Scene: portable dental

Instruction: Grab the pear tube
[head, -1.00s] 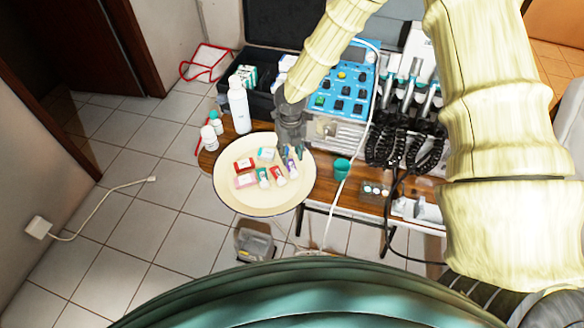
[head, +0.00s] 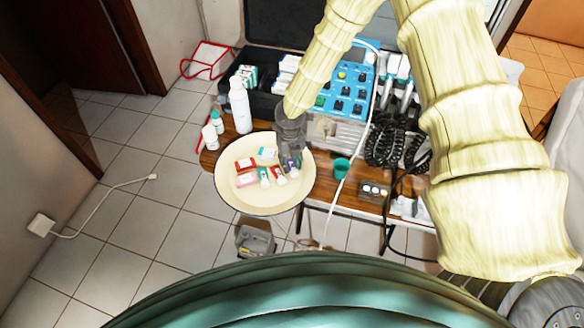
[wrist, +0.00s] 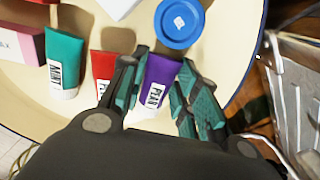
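The purple tube (wrist: 158,78), with a white label that seems to read PEAR, lies on the cream round tray (head: 240,197). In the wrist view my gripper (wrist: 163,62) is open, with one finger on each side of this tube. Whether the fingers touch it is not clear. A red tube (wrist: 104,67) lies just left of the left finger, its label partly hidden. A teal tube (wrist: 65,58) labelled MINT lies further left. In the head view my gripper (head: 290,158) is low over the tray's right side and hides most of the purple tube.
A blue round lid (wrist: 180,20) lies beyond the purple tube. A pink box (wrist: 18,44) is at the left. A white bottle (head: 240,107) stands behind the tray; a green cup (head: 341,168) and blue dental unit (head: 346,92) stand to the right.

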